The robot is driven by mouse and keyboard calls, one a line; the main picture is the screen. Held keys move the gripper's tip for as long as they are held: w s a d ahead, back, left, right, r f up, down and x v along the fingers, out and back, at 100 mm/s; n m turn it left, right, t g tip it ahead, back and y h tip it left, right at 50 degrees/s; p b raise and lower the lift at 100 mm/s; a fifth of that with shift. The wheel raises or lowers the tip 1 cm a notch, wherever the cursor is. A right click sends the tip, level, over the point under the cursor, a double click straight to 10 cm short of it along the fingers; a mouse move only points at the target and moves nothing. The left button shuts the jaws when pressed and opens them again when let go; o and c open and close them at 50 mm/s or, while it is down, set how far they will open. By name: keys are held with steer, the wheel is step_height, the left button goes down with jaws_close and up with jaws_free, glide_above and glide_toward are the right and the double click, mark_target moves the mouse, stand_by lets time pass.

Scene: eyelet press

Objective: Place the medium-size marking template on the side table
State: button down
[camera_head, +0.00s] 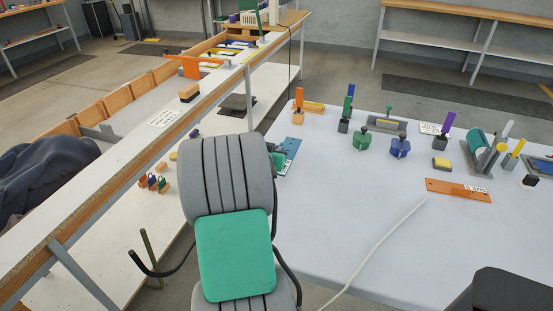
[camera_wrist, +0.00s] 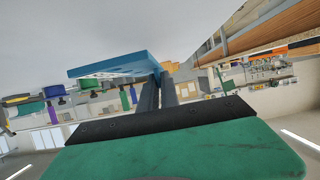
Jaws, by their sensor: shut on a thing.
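A flat blue template (camera_wrist: 115,66) is gripped between the dark fingers of my gripper (camera_wrist: 166,80) in the wrist view. In the head view the blue template (camera_head: 291,150) shows just right of my arm, over the near left part of the grey-white table (camera_head: 350,225). I cannot tell whether it touches that table. My grey and green arm hides most of the gripper there.
The table holds several stamps, a green pot (camera_head: 362,140), a blue pot (camera_head: 400,147), a yellow-topped block (camera_head: 441,163) and a teal roll (camera_head: 476,142). A white cable (camera_head: 385,240) crosses its front. The long wood-edged bench (camera_head: 125,155) runs along the left. The table's front middle is mostly clear.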

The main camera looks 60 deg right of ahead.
step_height(320, 180, down, 3)
steer(key=shift+w+f, duration=0.1)
steer(key=shift+f, duration=0.05)
steer(key=shift+f+b, duration=0.25)
steer(key=shift+b, duration=0.1)
steer(key=c, duration=1.6)
jaws_free()
steer(key=shift+r, duration=0.1)
steer(key=shift+r+p, duration=0.2)
steer(key=shift+p, duration=0.15)
steer(key=v, duration=1.2)
